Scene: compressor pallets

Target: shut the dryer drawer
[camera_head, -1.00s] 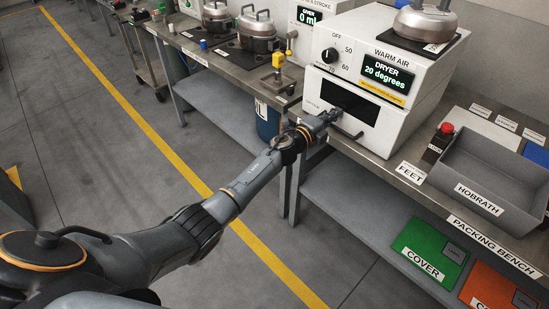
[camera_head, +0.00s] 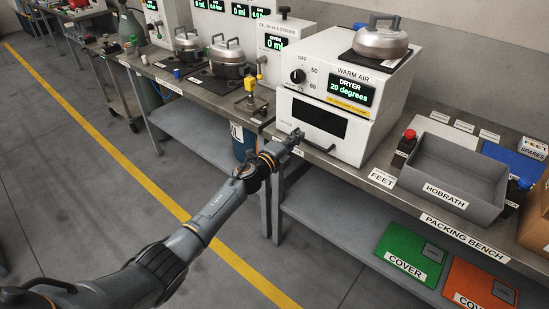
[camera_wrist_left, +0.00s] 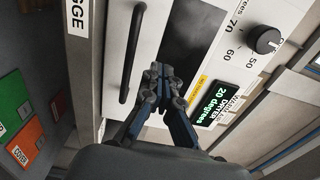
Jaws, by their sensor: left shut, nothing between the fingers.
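The dryer (camera_head: 388,95) is a white box with a dial and a green display reading 20 degrees. Its drawer front (camera_head: 343,150) has a dark window and a dark bar handle (camera_head: 318,147) low down. I cannot tell for sure how far the drawer stands out. My left gripper (camera_head: 298,134) is shut and empty, at the lower left of the drawer front near the handle's left end. In the left wrist view the fingertips (camera_wrist_left: 160,72) are together before the white front, beside the handle (camera_wrist_left: 132,55). Contact is unclear. My right gripper is out of view.
A pot (camera_head: 380,40) stands on the dryer. A grey Hobrath tray (camera_head: 450,182) and a red-topped button box (camera_head: 405,146) are to the right on the bench. Pots and a yellow-topped fitting (camera_head: 250,88) are to the left. Open floor lies in front.

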